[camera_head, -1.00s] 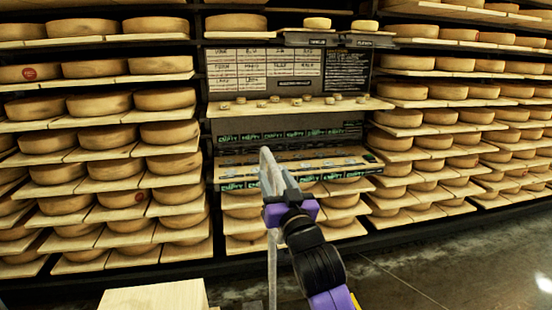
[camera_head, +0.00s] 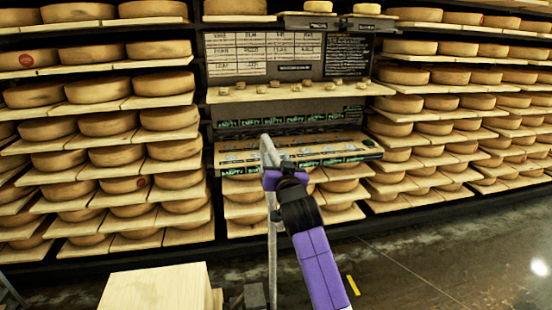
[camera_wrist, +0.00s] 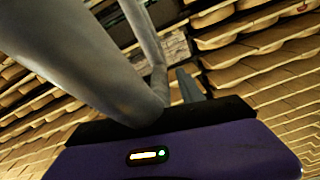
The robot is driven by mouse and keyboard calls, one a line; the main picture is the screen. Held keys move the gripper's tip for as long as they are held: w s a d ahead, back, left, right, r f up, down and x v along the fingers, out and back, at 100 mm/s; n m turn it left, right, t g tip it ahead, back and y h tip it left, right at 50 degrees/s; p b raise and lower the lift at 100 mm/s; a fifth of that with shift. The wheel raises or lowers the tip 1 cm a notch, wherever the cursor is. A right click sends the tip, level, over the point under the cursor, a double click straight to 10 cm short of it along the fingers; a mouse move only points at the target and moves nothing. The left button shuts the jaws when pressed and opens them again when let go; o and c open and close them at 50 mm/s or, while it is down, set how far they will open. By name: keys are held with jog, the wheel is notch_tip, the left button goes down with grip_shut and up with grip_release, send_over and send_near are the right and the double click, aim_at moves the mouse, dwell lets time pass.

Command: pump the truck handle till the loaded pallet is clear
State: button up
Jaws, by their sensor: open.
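The truck handle (camera_head: 272,230) is a grey metal tube loop, standing roughly upright in the middle of the head view. My gripper (camera_head: 272,178) is at its upper part, just below the bent top. In the wrist view the handle (camera_wrist: 85,60) runs large and close across the front of my purple gripper body. One finger (camera_wrist: 188,85) shows just right of the tube; the other is hidden. The jaws are open, and I cannot tell whether the tube lies between them. A pale wooden block (camera_head: 155,288) shows at the bottom edge; the truck's forks and the pallet's underside are not visible.
Shelves of cheese wheels (camera_head: 85,123) fill the back wall left and right. A board with cards (camera_head: 265,55) hangs in the centre, above a shelf (camera_head: 290,90) of small pieces and a lower tray marked "empty" (camera_head: 300,155). Dark floor (camera_head: 430,260) is clear at right.

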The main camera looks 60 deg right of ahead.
jog(key=shift+w+d, duration=0.15)
grip_shut()
dwell(1.4)
